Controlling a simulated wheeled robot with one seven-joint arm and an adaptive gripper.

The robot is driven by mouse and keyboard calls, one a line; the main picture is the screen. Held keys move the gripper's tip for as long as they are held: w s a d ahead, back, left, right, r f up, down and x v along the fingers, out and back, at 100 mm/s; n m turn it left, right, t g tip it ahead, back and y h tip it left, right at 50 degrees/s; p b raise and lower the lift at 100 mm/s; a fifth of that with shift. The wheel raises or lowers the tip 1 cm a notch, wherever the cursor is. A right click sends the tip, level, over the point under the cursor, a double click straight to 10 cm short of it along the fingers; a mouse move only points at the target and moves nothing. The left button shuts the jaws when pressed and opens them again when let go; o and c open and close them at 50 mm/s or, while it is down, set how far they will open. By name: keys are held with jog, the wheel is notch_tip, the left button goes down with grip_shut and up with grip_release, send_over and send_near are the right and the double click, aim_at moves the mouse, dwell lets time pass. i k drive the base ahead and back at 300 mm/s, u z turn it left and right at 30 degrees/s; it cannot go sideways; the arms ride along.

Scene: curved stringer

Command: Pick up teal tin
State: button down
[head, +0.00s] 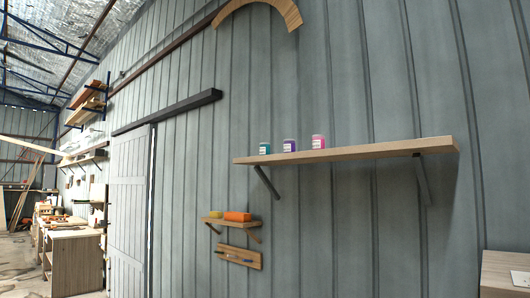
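The teal tin (264,148) stands upright on the left end of a wooden wall shelf (390,149). It is small, with a pale label on its front. A purple tin (289,145) stands to its right, and a pink tin (318,141) stands right of that, with small gaps between them. My gripper does not show in the head view.
The shelf sits on dark brackets against a grey panelled wall, and its right part is bare. Below is a smaller shelf (231,222) with an orange item (237,216) and a yellow item (216,214). A wooden box corner (504,270) shows at lower right. Workbenches (75,262) stand far left.

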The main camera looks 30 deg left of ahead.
aim_at(264, 147)
jog(key=k, duration=1.3)
jog(key=u, duration=0.8)
jog(key=i, duration=0.75)
jog(key=u, duration=1.25)
jog(key=i, duration=2.65)
jog(key=z, duration=0.95)
